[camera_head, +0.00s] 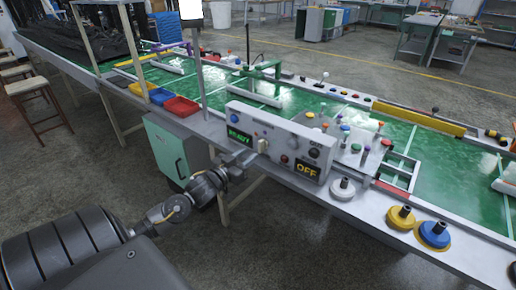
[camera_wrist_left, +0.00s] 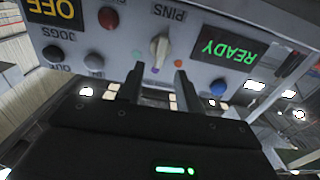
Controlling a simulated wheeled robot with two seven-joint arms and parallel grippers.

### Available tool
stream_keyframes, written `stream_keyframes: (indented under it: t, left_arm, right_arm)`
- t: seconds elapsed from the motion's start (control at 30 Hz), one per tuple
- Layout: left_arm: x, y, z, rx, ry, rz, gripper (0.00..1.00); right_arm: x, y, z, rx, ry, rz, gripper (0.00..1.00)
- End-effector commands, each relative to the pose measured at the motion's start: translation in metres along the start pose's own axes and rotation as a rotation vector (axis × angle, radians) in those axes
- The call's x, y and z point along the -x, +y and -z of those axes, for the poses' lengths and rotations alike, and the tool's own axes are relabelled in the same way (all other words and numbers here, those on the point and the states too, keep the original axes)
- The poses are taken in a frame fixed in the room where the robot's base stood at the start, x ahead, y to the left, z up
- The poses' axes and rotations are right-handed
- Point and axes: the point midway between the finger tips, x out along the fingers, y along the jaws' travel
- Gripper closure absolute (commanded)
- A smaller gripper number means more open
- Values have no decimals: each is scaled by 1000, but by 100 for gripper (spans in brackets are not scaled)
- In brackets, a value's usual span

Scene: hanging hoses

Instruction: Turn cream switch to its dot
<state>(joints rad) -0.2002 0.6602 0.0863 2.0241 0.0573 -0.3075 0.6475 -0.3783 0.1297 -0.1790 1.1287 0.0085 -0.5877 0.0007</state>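The cream switch (camera_wrist_left: 159,50) is a knob on the front of a grey control panel (camera_head: 285,134). In the wrist view, the panel appears upside down. A green dot (camera_wrist_left: 177,63) and a small orange dot (camera_wrist_left: 155,70) lie near the knob. In the head view the switch (camera_head: 262,145) is small, right of the green READY display (camera_head: 239,136). My left gripper (camera_wrist_left: 158,74) is open, its two fingers apart and short of the knob, one to each side in the picture. It also shows in the head view (camera_head: 246,160). My right gripper is out of view.
An OFF display (camera_head: 307,169), a blue button (camera_wrist_left: 218,87), a red button (camera_wrist_left: 94,62) and dark knobs share the panel. White, yellow (camera_head: 401,217) and blue (camera_head: 434,234) round bases stand on the bench at right. Red (camera_head: 181,106) and blue bins sit left.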

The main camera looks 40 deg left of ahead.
Motion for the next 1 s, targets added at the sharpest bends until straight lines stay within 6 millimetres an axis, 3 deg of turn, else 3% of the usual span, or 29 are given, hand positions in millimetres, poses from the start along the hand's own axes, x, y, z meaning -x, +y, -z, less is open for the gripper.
stream_keyframes:
  t: [0.1, 0.33, 0.77, 1.0]
  left_arm:
    - [-23, -1, 1, 0, 2, 2, 65]
    - [-54, 0, 0, 0, 0, 1, 65]
    - [-63, 0, 0, 0, -1, 0, 65]
    - [-63, 0, 0, 0, -1, 0, 97]
  right_arm:
    - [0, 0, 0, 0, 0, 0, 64]
    - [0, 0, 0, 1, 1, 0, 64]
    - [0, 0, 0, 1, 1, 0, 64]
    - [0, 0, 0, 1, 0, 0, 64]
